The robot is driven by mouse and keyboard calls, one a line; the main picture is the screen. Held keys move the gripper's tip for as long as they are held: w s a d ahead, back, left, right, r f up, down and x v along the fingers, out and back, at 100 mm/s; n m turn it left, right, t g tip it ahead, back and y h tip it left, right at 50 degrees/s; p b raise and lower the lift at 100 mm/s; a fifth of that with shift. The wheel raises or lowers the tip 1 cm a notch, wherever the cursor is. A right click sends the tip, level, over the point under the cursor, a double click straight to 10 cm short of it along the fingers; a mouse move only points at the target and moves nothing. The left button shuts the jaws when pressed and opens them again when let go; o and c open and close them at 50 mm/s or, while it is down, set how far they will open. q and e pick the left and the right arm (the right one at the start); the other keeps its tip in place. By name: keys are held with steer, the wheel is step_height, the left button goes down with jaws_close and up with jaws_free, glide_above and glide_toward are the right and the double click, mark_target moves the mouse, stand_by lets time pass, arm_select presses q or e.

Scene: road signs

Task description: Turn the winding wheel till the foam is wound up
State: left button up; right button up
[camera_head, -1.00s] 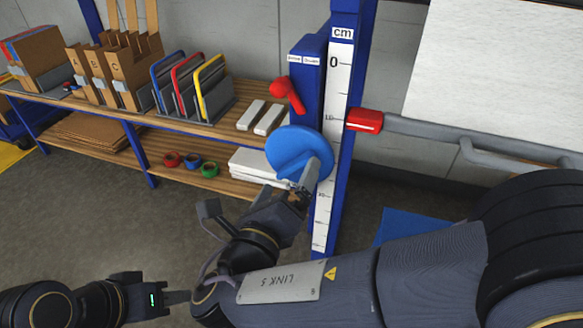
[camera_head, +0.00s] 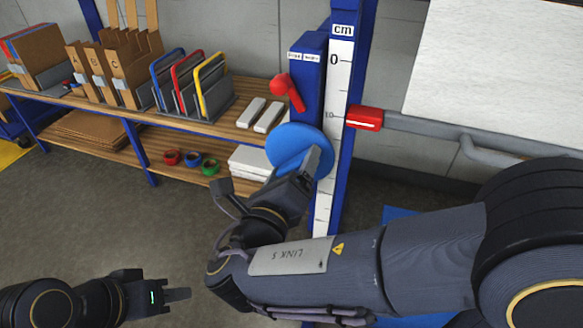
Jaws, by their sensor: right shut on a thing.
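The blue winding wheel (camera_head: 290,146) is mounted on the side of the blue post (camera_head: 355,95), below a red lever (camera_head: 287,90). The white foam sheet (camera_head: 500,60) hangs at the upper right, above a grey bar with a red end (camera_head: 364,119). My left gripper (camera_head: 180,296) is low at the left, away from the wheel and empty; its finger gap is not clear.
A white centimetre scale (camera_head: 339,90) runs down the post. The wooden shelf (camera_head: 190,124) at the left holds cardboard files, coloured racks and two white blocks. Tape rolls (camera_head: 190,160) lie on the lower board.

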steer(key=shift+m, duration=0.4)
steer(key=m+b, duration=0.1)
steer(key=m, duration=0.1)
steer(key=shift+f+m, duration=0.1)
steer(key=shift+m, duration=0.3)
steer(key=shift+m+b, duration=7.95)
steer(key=shift+m, duration=2.15)
steer(key=o, duration=0.9)
steer(key=shift+o, duration=0.2)
steer(key=shift+s, duration=0.1)
